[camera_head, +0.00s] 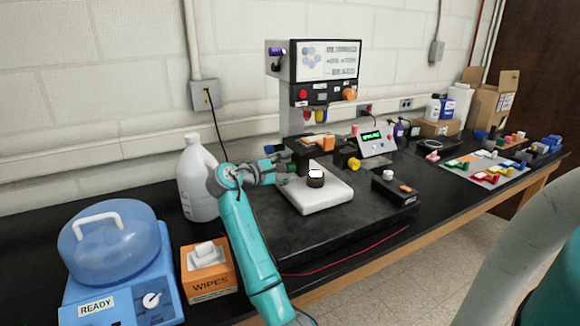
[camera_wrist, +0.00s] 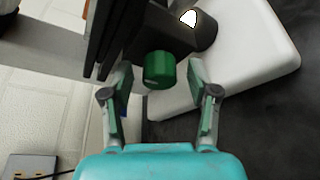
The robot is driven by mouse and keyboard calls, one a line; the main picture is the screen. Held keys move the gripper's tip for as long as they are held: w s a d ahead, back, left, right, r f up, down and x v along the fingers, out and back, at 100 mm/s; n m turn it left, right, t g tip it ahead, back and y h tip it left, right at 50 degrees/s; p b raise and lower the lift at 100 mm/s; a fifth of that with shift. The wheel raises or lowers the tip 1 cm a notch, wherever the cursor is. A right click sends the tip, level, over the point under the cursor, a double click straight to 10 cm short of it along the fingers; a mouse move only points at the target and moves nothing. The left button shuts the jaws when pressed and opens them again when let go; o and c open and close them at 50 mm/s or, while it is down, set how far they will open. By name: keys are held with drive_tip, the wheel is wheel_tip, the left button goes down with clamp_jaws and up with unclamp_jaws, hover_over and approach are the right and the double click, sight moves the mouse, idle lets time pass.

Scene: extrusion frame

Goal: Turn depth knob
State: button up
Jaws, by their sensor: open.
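A green knob (camera_wrist: 159,70) sticks out from the dark body of the bench machine; no readable label shows whether it is the depth knob. In the wrist view, my gripper (camera_wrist: 161,72) is open, with one finger on each side of the knob and a gap visible on both sides. In the head view, my gripper (camera_head: 283,171) reaches the machine from the left, and the green knob (camera_head: 291,167) shows small between the fingertips. A yellow knob (camera_head: 354,164) is on the machine's right side, and an orange knob (camera_head: 349,94) is on its upper panel.
A white block (camera_head: 318,194) with a dark round piece (camera_head: 316,180) lies below the machine head. A white jug (camera_head: 197,180) stands close behind my arm. A wipes box (camera_head: 207,270) and a blue centrifuge-like device (camera_head: 110,260) are at left. A black control box (camera_head: 395,188) is at right.

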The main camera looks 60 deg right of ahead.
clamp_jaws()
drive_tip(key=shift+m+h, duration=0.6)
drive_tip(key=shift+m, duration=0.6)
unclamp_jaws()
drive_tip(key=v, duration=1.2)
